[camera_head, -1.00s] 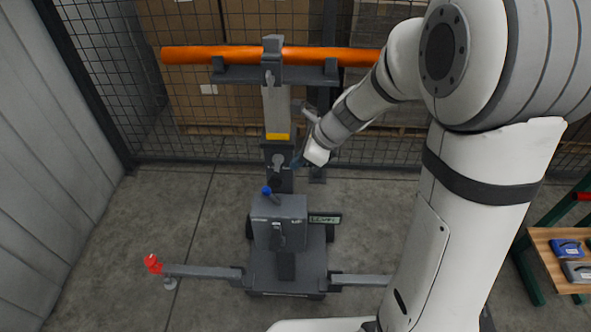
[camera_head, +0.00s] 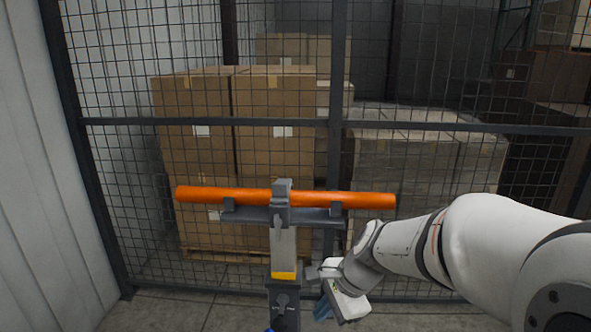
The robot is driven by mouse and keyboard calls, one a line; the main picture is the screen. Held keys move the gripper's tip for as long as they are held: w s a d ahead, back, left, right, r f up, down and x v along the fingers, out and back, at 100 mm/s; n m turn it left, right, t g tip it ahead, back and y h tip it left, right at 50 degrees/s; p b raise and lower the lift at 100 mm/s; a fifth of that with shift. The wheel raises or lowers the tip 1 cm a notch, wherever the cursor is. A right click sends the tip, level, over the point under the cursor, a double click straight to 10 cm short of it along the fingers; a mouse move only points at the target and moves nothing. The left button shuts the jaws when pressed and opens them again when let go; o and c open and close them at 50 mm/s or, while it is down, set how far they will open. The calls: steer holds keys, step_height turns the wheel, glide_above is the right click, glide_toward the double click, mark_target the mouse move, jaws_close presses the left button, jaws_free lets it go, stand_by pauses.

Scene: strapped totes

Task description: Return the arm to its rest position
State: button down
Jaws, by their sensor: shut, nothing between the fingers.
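My white arm (camera_head: 480,240) reaches in from the right edge, stretched toward the middle of the picture. My gripper (camera_head: 323,309) is at its end, low and just right of the grey lift stand's post (camera_head: 284,245). Its fingers are small and partly hidden behind the white wrist housing, and they look shut with nothing held. I cannot tell whether the gripper touches the post.
An orange bar (camera_head: 240,195) lies across the stand's grey cradle (camera_head: 255,215), left of my arm. A wire mesh fence (camera_head: 410,124) stands behind, with stacked cardboard boxes (camera_head: 195,105) beyond it. A pale wall (camera_head: 30,170) is at left.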

steer(key=s+d+r+n+t+h, duration=0.1)
steer(key=s+d+r+n+h, duration=0.3)
steer(key=s+d+n, duration=0.5)
steer(key=s+n, duration=0.3)
steer(key=n, duration=0.1)
steer(key=shift+s+d+r+n+h, duration=0.2)
steer(key=shift+s+d+n+h, duration=0.1)
steer(key=shift+n, duration=0.1)
steer(key=shift+a, duration=0.1)
